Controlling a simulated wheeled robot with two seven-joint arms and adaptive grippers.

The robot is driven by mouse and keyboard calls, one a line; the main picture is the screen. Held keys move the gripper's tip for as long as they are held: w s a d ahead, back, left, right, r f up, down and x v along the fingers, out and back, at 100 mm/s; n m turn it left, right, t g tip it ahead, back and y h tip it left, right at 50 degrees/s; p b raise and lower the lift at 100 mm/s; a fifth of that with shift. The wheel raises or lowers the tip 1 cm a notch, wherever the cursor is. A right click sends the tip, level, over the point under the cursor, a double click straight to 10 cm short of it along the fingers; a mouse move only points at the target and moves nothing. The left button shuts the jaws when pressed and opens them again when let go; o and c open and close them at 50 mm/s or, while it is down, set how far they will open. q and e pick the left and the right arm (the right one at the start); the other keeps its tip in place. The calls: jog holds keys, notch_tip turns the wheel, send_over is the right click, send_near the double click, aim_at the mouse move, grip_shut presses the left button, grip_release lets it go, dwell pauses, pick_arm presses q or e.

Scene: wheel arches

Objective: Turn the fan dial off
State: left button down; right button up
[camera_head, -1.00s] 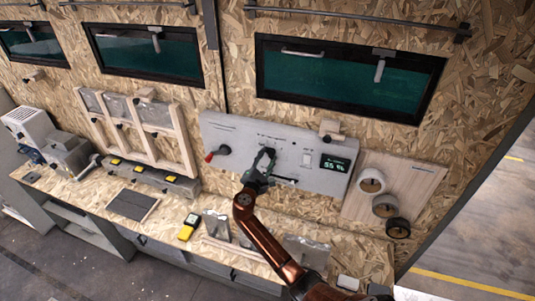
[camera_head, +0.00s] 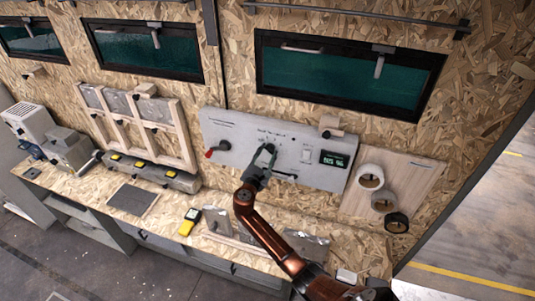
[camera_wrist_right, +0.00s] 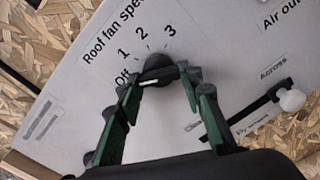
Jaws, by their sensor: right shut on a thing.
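The fan dial (camera_wrist_right: 168,70) is a black round knob with a bar handle on the light grey control panel (camera_head: 233,130). In the right wrist view it sits under the label "Roof fan speed" with marks 1, 2, 3 and a partly covered "Off". A white mark on the bar lies on the left side, toward "Off". My right gripper (camera_wrist_right: 162,92) has its green-black fingers on both sides of the dial, shut on it. In the head view my right gripper (camera_head: 264,157) reaches up to the panel and partly hides the dial. My left gripper is not in view.
A red-handled lever (camera_head: 218,148) is left of the dial; a white switch (camera_head: 307,150) and a display (camera_head: 334,160) are right. A slider with a pale knob (camera_wrist_right: 291,99) is close to the right finger. Tape rolls (camera_head: 370,177) hang farther right. The workbench (camera_head: 95,190) lies below.

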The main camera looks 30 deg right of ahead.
jog(key=o, duration=1.2)
jog(key=shift+c, duration=0.2)
jog(key=shift+a, duration=0.1)
jog(key=v, duration=1.1)
jog(key=shift+s+a, duration=0.25)
jog(key=shift+a, duration=0.1)
jog(key=shift+d, duration=0.1)
